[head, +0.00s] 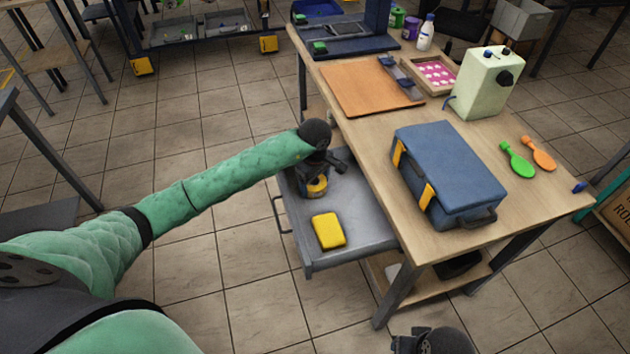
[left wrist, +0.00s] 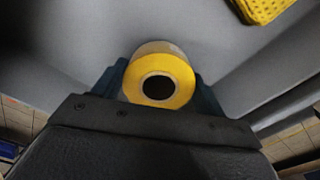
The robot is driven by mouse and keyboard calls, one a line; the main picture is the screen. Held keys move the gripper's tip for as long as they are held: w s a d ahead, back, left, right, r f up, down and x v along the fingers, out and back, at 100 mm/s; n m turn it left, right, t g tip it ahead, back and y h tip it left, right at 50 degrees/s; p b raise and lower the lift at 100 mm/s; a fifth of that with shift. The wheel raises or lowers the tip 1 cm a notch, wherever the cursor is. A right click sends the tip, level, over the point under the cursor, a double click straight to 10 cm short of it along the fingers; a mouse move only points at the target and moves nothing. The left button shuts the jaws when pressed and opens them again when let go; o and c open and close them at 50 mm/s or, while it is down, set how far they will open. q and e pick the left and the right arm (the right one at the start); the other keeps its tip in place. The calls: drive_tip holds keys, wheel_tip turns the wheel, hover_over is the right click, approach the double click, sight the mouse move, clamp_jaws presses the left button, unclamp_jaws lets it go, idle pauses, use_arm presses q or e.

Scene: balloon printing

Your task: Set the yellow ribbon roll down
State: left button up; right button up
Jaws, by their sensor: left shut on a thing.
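The yellow ribbon roll (head: 317,187) is at the far end of the open grey drawer (head: 358,238). It is partly hidden by my left gripper (head: 317,178), which reaches down over it from above. In the left wrist view, the roll (left wrist: 180,67) shows its yellow face and dark round core between the two fingers. The left gripper is shut on it. The roll is low in the drawer; I cannot tell whether it touches the bottom. My right gripper (head: 425,343) shows only in part at the bottom edge, and its fingers are unclear.
A yellow sponge-like block (head: 328,231) lies in the drawer nearer me; it also shows in the left wrist view (left wrist: 265,8). Drawer floor beside it is bare. The wooden table (head: 375,150) above holds a blue case (head: 450,165) and a pale green machine (head: 485,85).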

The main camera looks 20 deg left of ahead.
drive_tip(key=shift+a, duration=0.1)
use_arm(q)
drive_tip(key=shift+f, duration=0.15)
drive_tip(key=o, duration=1)
use_arm(e)
drive_tip(key=shift+w+f, duration=0.2)
drive_tip(key=shift+f, duration=0.25)
drive_tip(key=shift+r, duration=0.15)
use_arm(q)
drive_tip(key=shift+r, duration=0.25)
wheel_tip(320, 180, up, 12)
drive_tip(key=b, duration=0.3)
drive_tip(key=shift+f, duration=0.1)
use_arm(e)
drive_tip(key=shift+n+t+y, duration=0.3)
drive_tip(key=shift+t+y, duration=0.2)
drive_tip(key=shift+y, duration=0.1)
drive_tip(key=a+f, duration=0.2)
drive_tip(key=w+a+f, duration=0.1)
drive_tip(key=f, duration=0.1)
drive_tip(key=shift+w+a, duration=0.15)
drive_tip(key=shift+a, duration=0.25)
